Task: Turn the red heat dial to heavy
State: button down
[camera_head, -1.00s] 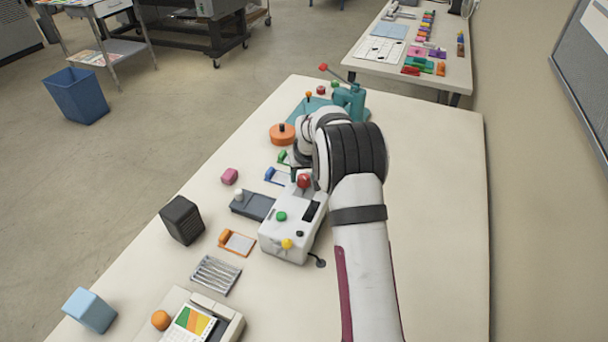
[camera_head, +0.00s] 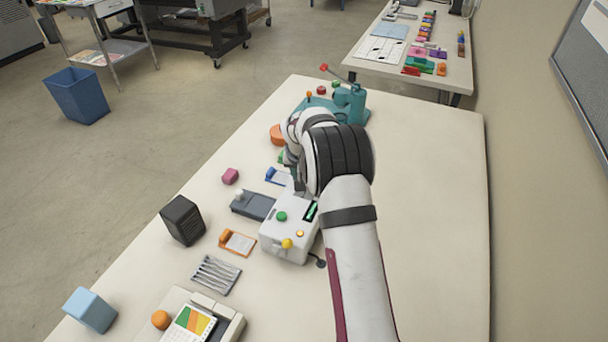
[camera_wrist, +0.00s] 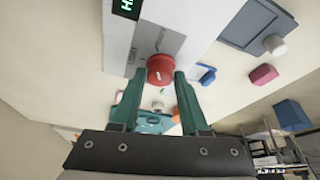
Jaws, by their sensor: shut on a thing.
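The red heat dial (camera_wrist: 160,69) shows in the wrist view between the two teal fingers of my gripper (camera_wrist: 160,80), which is shut on it. A small white mark shows on the dial's face. The dial sits on the white laminator, whose body shows in the wrist view (camera_wrist: 190,20) and in the head view (camera_head: 283,238). A lit display (camera_wrist: 126,7) on the machine is cut off at the frame edge, with a green letter like "H" visible. In the head view my arm hides the dial and the fingers.
The laminator also carries a green button (camera_head: 281,216), a yellow knob (camera_head: 287,243) and a glowing orange light (camera_head: 300,233). A grey tray (camera_head: 253,205) lies beside it. A pink block (camera_head: 230,176) and teal machine (camera_head: 350,103) stand nearby. The table's right side is clear.

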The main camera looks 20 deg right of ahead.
jog(key=shift+c, duration=2.1)
grip_release()
jog(key=v, duration=1.6)
jog(key=s+a+g+y, duration=0.1)
jog(key=s+a, duration=0.4)
jog(key=s, duration=0.7)
jog(key=s+a+f+g+y, duration=0.1)
jog(key=s+a, duration=0.4)
jog(key=s, duration=0.7)
jog(key=s+a+f+g+y, duration=0.1)
jog(key=s+a, duration=0.3)
jog(key=s, duration=0.9)
jog(key=shift+a+f+g+y, duration=0.15)
jog(key=shift+a+g+y, duration=0.25)
jog(key=shift+g+y, duration=0.15)
